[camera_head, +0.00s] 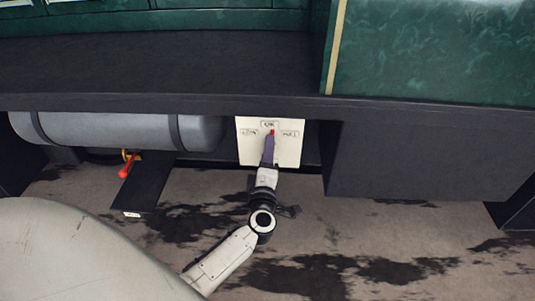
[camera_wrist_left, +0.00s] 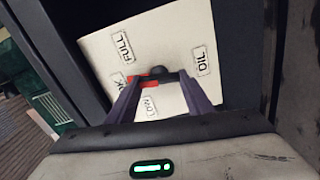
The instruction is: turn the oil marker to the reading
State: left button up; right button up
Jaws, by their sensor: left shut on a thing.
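The oil marker (camera_head: 272,132) is a small pointer with a red tip on a pale plate (camera_head: 247,155) low under the tram's dark ledge. In the left wrist view the marker's red tip (camera_wrist_left: 140,80) lies by the middle label (camera_wrist_left: 117,82), which is partly hidden and ends in K. The FULL label (camera_wrist_left: 123,46) and LOW label (camera_wrist_left: 150,106) flank it, and an OIL label (camera_wrist_left: 202,62) sits opposite. My left gripper (camera_head: 269,145) reaches up to the plate, and its purple fingers (camera_wrist_left: 160,84) are shut on the marker. My right gripper is not in view.
A grey cylindrical tank (camera_head: 115,132) lies to the left, with a red-handled lever (camera_head: 127,165) and a black sloping plate (camera_head: 150,185) below it. A dark box (camera_head: 425,160) stands right of the plate. The stained floor (camera_head: 380,235) in front is free of objects.

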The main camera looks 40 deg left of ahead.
pick_arm(q)
jog(key=shift+f+n, duration=0.15)
jog(key=shift+n, duration=0.55)
jog(key=shift+d+n, duration=0.1)
jog(key=shift+n, duration=0.2)
jog(key=o, duration=1.1)
jog(key=shift+c, duration=0.2)
jog(key=shift+s, duration=0.1)
jog(key=v, duration=0.7)
jog(key=shift+s, duration=0.2)
